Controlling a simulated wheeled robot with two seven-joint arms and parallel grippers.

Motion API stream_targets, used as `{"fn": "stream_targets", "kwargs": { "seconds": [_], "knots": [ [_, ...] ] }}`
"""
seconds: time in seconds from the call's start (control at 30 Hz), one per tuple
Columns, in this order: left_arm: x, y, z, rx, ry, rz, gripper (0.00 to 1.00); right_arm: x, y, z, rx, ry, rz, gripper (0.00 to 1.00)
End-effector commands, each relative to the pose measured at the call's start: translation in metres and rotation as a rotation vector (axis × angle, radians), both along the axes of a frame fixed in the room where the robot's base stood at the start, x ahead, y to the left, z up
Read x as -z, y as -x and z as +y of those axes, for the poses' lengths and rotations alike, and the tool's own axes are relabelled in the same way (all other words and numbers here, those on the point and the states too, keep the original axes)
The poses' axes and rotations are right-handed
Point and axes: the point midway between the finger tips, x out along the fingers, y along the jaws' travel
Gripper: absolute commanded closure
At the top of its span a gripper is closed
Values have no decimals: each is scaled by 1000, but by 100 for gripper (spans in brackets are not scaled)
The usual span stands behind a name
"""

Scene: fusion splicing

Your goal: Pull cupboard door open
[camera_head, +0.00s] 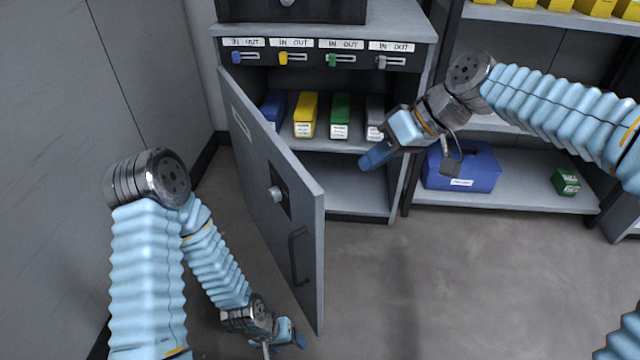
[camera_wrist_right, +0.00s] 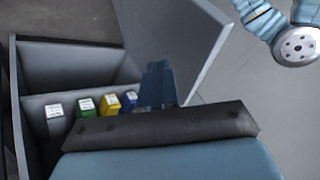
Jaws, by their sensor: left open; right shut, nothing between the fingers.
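The grey cupboard door (camera_head: 262,165) stands wide open in the head view, swung out to the left on its left edge. It has a round lock knob (camera_head: 276,194) and a dark bar handle (camera_head: 298,256). My left gripper (camera_head: 296,340) is open, low down near the door's free lower corner, and holds nothing. My right gripper (camera_head: 368,162) is shut and empty in front of the cupboard opening, apart from the door. In the right wrist view its blue fingers (camera_wrist_right: 156,84) show against the door (camera_wrist_right: 200,45).
Inside the cupboard are blue (camera_head: 273,108), yellow (camera_head: 306,114), green (camera_head: 340,116) and grey boxes on a shelf (camera_head: 318,143). Coloured switches line the panel above. A blue bin (camera_head: 470,168) and green box (camera_head: 566,181) sit on the right shelving. The floor in front is clear.

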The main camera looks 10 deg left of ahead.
Motion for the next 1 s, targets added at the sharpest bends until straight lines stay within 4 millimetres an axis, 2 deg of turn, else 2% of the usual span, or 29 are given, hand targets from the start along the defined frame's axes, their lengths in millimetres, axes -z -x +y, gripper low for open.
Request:
{"fn": "stream_targets", "kwargs": {
  "seconds": [0.03, 0.1, 0.27, 0.73, 1.0],
  "knots": [
    [-2, 0, 0, 0, 0, 0, 37, -10, 3, -9, -16, 14, 0, 100],
    [-2, 0, 0, 0, 0, 0, 37, -17, 7, -16, -33, 27, 5, 100],
    [0, 0, 0, 0, -1, -1, 37, -12, 10, -15, -46, 37, 12, 100],
    [11, -1, 4, -7, -6, -3, 37, 63, 8, 42, -47, 35, 14, 100],
    [11, -1, 4, -7, -5, -3, 37, 61, 29, 69, -46, 34, 10, 100]
  ]
}}
